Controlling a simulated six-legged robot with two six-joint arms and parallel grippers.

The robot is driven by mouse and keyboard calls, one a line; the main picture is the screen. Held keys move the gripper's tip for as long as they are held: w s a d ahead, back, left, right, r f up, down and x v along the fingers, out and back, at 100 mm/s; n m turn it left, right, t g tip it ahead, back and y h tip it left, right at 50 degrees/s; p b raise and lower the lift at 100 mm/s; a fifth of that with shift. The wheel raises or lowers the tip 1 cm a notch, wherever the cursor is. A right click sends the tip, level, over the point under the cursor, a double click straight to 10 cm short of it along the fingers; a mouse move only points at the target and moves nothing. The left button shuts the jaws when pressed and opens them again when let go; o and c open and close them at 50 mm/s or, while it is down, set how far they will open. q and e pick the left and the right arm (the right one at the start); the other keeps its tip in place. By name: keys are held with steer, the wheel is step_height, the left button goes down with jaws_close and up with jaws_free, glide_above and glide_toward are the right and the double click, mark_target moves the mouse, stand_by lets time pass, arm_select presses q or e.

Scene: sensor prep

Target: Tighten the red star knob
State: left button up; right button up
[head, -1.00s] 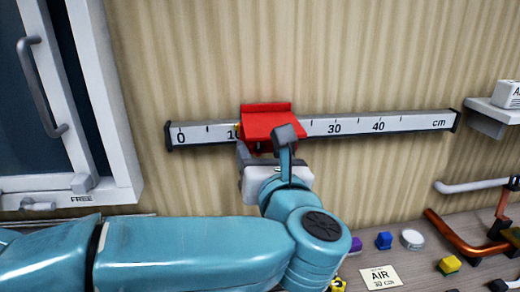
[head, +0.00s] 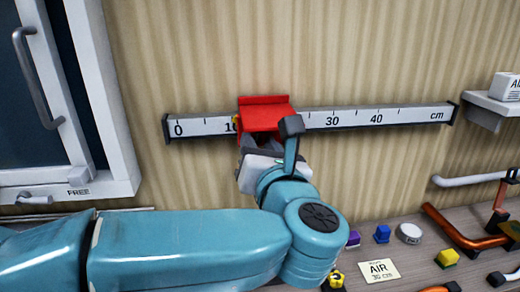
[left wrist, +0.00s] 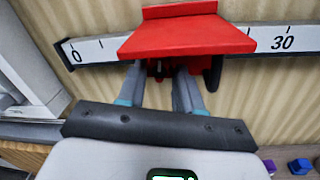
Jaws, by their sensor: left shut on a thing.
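A red carriage (head: 266,116) sits on the white ruled rail (head: 352,118), between the 10 and 30 marks. It also shows in the left wrist view (left wrist: 186,36), its sloping plate over my fingers. My left gripper (head: 254,142) reaches up under the carriage's lower edge. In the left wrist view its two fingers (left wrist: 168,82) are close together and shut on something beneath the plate. That place is where the red star knob is hidden; no star shape shows. My right gripper is not in view.
A white framed window (head: 105,110) stands left.

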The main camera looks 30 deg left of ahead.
arm_select(q)
steer(key=m+b, duration=0.1)
steer(key=m, duration=0.4)
steer(key=shift+a, duration=0.15)
steer(key=m+t+p, duration=0.1)
steer(key=m, duration=0.5)
steer(key=m+p, duration=0.1)
steer(key=m, duration=0.5)
steer(key=shift+s+a+r+t+h, duration=0.1)
steer(key=shift+s+r+t+h, duration=0.1)
steer(key=shift+t+h, duration=0.15)
steer(key=m+p, duration=0.4)
steer(key=m, duration=0.2)
steer(key=shift+m+h, duration=0.35)
steer(key=shift+m, duration=0.05)
